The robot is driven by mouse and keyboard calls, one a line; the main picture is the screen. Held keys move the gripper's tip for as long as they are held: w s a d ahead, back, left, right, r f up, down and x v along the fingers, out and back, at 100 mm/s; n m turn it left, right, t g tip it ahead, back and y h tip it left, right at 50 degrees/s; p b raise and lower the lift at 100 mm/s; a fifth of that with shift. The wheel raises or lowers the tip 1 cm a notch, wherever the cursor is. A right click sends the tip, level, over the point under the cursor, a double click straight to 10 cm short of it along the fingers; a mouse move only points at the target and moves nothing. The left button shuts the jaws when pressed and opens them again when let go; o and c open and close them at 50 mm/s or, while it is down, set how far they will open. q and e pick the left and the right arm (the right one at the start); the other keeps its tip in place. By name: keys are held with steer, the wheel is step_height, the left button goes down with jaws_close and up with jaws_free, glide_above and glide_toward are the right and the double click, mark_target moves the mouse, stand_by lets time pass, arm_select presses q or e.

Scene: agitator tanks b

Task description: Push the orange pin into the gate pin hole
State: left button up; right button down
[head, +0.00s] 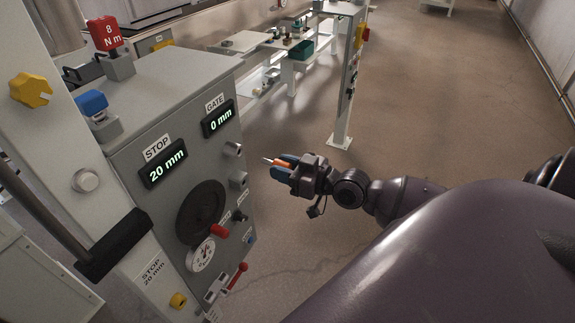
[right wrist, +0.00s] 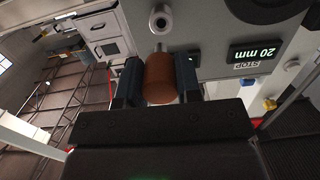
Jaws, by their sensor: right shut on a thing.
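My right gripper (head: 284,170) is shut on the orange pin (head: 284,163) and holds it in the air to the right of the grey cabinet. The pin's thin metal tip points left toward the cabinet, with a gap between. In the right wrist view the pin (right wrist: 160,80) sits between the two fingers, its tip toward a round metal boss (right wrist: 161,19) with a dark hole. I cannot tell which is the gate pin hole. My left gripper is not in view.
The cabinet face has a STOP display (head: 163,163) reading 20 mm, a black handwheel (head: 201,211) with a red knob, and a red-handled lever (head: 238,275). GATE reads 0 mm. A white post (head: 345,100) stands behind my gripper. The floor around the gripper is clear.

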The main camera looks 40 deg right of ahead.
mark_target(265, 160)
steer(key=shift+p+x, duration=0.3)
steer(key=shift+x, duration=2.1)
steer(key=shift+r+p+x, duration=0.15)
steer(key=shift+x, duration=0.95)
steer(key=shift+r+p+x, duration=0.15)
steer(key=shift+x, duration=1)
steer(key=c, duration=0.7)
jaws_free()
steer(key=shift+w, duration=0.1)
steer(key=shift+c, duration=0.2)
steer(key=v, duration=1.1)
steer(key=shift+a, duration=0.1)
